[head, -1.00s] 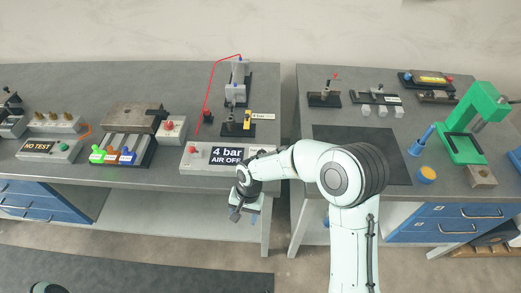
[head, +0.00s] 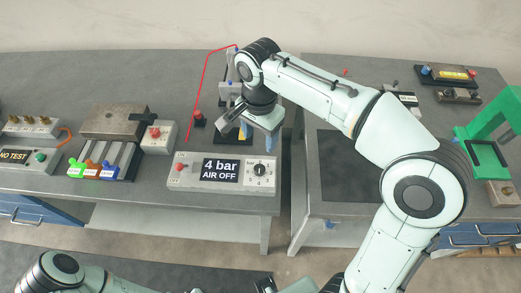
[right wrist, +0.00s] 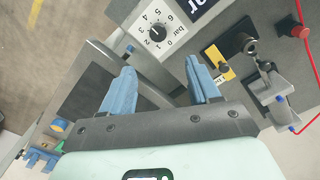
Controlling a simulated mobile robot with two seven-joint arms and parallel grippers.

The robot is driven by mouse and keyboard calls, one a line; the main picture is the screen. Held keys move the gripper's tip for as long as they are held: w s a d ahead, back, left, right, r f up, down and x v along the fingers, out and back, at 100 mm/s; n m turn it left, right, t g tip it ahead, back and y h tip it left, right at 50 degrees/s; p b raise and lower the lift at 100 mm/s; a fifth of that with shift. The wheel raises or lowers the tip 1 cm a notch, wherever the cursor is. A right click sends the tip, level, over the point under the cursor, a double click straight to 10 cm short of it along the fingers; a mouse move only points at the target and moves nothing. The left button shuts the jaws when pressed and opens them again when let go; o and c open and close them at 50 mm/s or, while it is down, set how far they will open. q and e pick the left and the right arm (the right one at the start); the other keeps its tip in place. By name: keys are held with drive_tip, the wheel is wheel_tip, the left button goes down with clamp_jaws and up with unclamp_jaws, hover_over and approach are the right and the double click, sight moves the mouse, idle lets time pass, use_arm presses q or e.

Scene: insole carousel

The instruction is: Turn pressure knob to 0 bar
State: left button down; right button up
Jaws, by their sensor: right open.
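The grey pressure box (head: 222,186) stands near the front edge of the left bench. Its display (head: 220,170) reads "4 bar AIR OFF". The black pressure knob (head: 260,170) is on its right side. In the right wrist view the knob (right wrist: 157,34) sits inside a white dial with numbers and "bar". My right gripper (head: 258,134) is just behind the box, above the bench. Its blue fingers also show in the right wrist view (right wrist: 162,75), spread apart and empty, with the knob beyond them and apart from them. My left gripper is out of view.
A red button (head: 180,167) is on the box's left end. A small press (head: 231,92) with a red line stands behind, partly hidden by my right arm. A fixture with coloured levers (head: 100,160) is to the left. A gap separates the two benches.

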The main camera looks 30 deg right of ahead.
sight(260, 168)
drive_tip(key=f, duration=0.4)
drive_tip(key=f+b, duration=0.1)
drive_tip(key=f, duration=0.3)
drive_tip(key=f+b, duration=0.1)
drive_tip(key=f, duration=0.3)
drive_tip(key=shift+s+a+f, duration=0.15)
drive_tip(key=shift+s, duration=0.15)
drive_tip(key=shift+f, duration=0.45)
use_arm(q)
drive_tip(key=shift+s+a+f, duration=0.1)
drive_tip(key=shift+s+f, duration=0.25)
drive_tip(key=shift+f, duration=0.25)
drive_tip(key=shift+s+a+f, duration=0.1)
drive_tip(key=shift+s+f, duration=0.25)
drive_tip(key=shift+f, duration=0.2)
use_arm(e)
drive_tip(key=c, duration=1)
